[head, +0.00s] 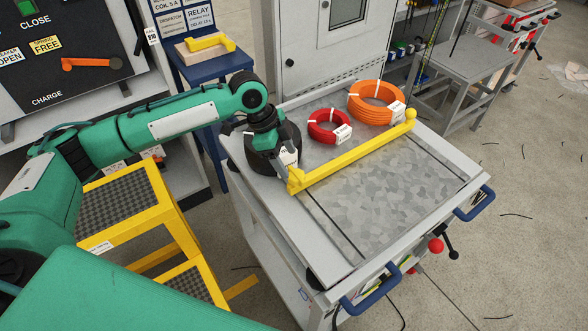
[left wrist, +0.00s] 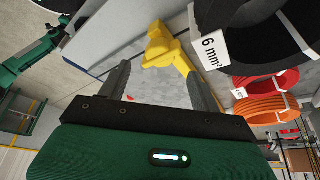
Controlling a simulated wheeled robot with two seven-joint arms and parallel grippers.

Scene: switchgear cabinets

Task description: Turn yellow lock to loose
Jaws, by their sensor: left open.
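A long yellow bar (head: 350,155) lies across the grey trolley top, with a round knob at its far right end and a blocky near end. In the left wrist view the blocky yellow end (left wrist: 160,47) shows ahead, between the fingertips in the picture. My left gripper (head: 285,178) is open beside that near end, pointing down; I cannot tell whether it touches. No yellow part labelled as a lock or marked loose can be read. My right gripper is out of view.
A black cable coil (head: 262,160) stands close behind my left gripper; red (head: 327,127) and orange (head: 372,105) coils lie beyond the bar. The trolley's front right top is clear. A yellow step stool (head: 130,205) and a blue stand (head: 215,68) stand left.

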